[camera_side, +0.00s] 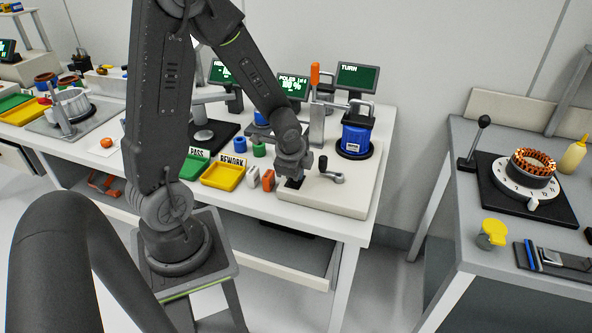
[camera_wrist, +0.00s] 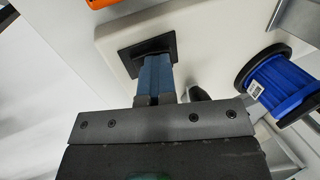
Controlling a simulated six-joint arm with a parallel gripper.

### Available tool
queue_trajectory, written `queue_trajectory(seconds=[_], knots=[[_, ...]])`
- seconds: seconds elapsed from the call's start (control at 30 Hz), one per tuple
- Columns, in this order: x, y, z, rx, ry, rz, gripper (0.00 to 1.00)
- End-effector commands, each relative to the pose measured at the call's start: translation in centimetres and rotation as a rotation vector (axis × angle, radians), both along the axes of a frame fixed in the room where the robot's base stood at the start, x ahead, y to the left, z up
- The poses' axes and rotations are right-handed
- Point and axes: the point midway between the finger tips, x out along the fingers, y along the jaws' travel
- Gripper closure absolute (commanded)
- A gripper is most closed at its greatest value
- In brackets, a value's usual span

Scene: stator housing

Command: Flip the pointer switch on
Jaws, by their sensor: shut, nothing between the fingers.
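My gripper (camera_side: 294,176) is shut and points down at a small black square plate (camera_side: 289,184) on the front left part of the pale work base. In the wrist view, the closed blue-grey fingers (camera_wrist: 155,62) reach over this black plate (camera_wrist: 126,53); whether they touch it I cannot tell. The plate looks like the mount of the pointer switch, but the fingers hide its middle, so the pointer and its position do not show.
A crank with a dark knob (camera_side: 323,163) stands just right of my gripper. A TURN screen (camera_side: 357,78) stands behind.

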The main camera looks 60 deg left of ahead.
Motion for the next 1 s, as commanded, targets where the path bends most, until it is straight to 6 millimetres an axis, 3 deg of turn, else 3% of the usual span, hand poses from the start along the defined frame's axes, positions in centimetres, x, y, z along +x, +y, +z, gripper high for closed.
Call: queue_trajectory(seconds=[0.13, 0.57, 0.77, 1.0], knots=[[-1.0, -0.8, -0.4, -0.006, 0.019, -0.003, 1.0], [-1.2, -0.9, -0.2, -0.005, 0.021, -0.001, 1.0], [-1.4, -1.3, 1.9, -0.002, 0.008, -0.001, 1.0], [-2.3, -2.4, 5.9, 0.001, -0.002, -0.002, 1.0]])
